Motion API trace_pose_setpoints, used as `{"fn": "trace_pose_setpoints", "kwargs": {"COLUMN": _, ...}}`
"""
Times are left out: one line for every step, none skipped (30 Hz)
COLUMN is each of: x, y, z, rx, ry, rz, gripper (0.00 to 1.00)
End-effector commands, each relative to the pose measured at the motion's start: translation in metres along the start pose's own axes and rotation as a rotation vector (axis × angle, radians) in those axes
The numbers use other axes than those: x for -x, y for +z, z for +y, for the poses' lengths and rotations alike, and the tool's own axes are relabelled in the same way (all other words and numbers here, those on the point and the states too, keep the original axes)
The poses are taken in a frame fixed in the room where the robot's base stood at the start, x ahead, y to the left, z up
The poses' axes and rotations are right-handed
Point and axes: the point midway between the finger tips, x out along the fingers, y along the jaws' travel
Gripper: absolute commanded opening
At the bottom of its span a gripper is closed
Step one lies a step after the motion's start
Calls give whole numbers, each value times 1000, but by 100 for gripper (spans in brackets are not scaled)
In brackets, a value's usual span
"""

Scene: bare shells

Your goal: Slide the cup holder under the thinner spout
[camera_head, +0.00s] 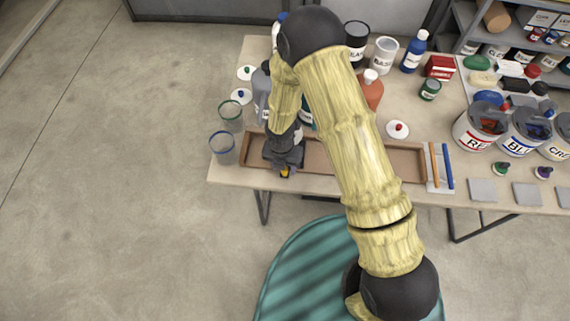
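My gripper (284,168) is over the left end of a long brown shallow tray (405,147) at the front of the table. Its fingers are small and dark, with a yellow spot at the tip, and I cannot tell whether they are open or shut. No thing is clearly recognisable as the cup holder; it may be hidden under my gripper. A grey labelled container (261,84), partly hidden by my arm, stands behind the tray; I cannot tell if it is the thinner, and no spout shows clearly. A green-rimmed glass (231,118) and a blue-rimmed glass (223,148) stand left of the tray.
My arm crosses the picture and hides the table's middle. Bottles and jars stand at the back, including a blue bottle (413,54). Labelled paint buckets (478,130) stand at right. An orange and a blue stick (447,166) lie right of the tray. Floor at left is clear.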

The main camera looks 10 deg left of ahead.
Motion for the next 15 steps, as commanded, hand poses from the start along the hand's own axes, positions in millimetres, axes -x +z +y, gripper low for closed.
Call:
{"fn": "trace_pose_setpoints", "kwargs": {"x": 0, "y": -1, "z": 1, "rx": 2, "ry": 0, "rz": 0, "gripper": 45}}
{"fn": "trace_pose_setpoints", "kwargs": {"x": 0, "y": -1, "z": 1, "rx": 2, "ry": 0, "rz": 0, "gripper": 45}}
{"fn": "trace_pose_setpoints", "kwargs": {"x": 0, "y": -1, "z": 1, "rx": 3, "ry": 0, "rz": 0, "gripper": 45}}
{"fn": "trace_pose_setpoints", "kwargs": {"x": 0, "y": -1, "z": 1, "rx": 3, "ry": 0, "rz": 0, "gripper": 45}}
{"fn": "trace_pose_setpoints", "kwargs": {"x": 0, "y": -1, "z": 1, "rx": 2, "ry": 0, "rz": 0, "gripper": 45}}
{"fn": "trace_pose_setpoints", "kwargs": {"x": 0, "y": -1, "z": 1, "rx": 2, "ry": 0, "rz": 0, "gripper": 45}}
{"fn": "trace_pose_setpoints", "kwargs": {"x": 1, "y": -1, "z": 1, "rx": 2, "ry": 1, "rz": 0, "gripper": 45}}
{"fn": "trace_pose_setpoints", "kwargs": {"x": 2, "y": -1, "z": 1, "rx": 2, "ry": 1, "rz": 0, "gripper": 45}}
{"fn": "trace_pose_setpoints", "kwargs": {"x": 4, "y": 0, "z": 1, "rx": 1, "ry": 1, "rz": 0, "gripper": 45}}
{"fn": "trace_pose_setpoints", "kwargs": {"x": 6, "y": 0, "z": 1, "rx": 1, "ry": 1, "rz": 0, "gripper": 45}}
{"fn": "trace_pose_setpoints", "kwargs": {"x": 9, "y": 0, "z": 2, "rx": 1, "ry": 2, "rz": 0, "gripper": 45}}
{"fn": "trace_pose_setpoints", "kwargs": {"x": 13, "y": 0, "z": 2, "rx": 0, "ry": 3, "rz": -1, "gripper": 45}}
{"fn": "trace_pose_setpoints", "kwargs": {"x": 17, "y": 0, "z": 2, "rx": 0, "ry": 4, "rz": -1, "gripper": 45}}
{"fn": "trace_pose_setpoints", "kwargs": {"x": 21, "y": 0, "z": 1, "rx": -1, "ry": 3, "rz": -1, "gripper": 45}}
{"fn": "trace_pose_setpoints", "kwargs": {"x": 27, "y": 0, "z": 2, "rx": 0, "ry": 4, "rz": -2, "gripper": 45}}
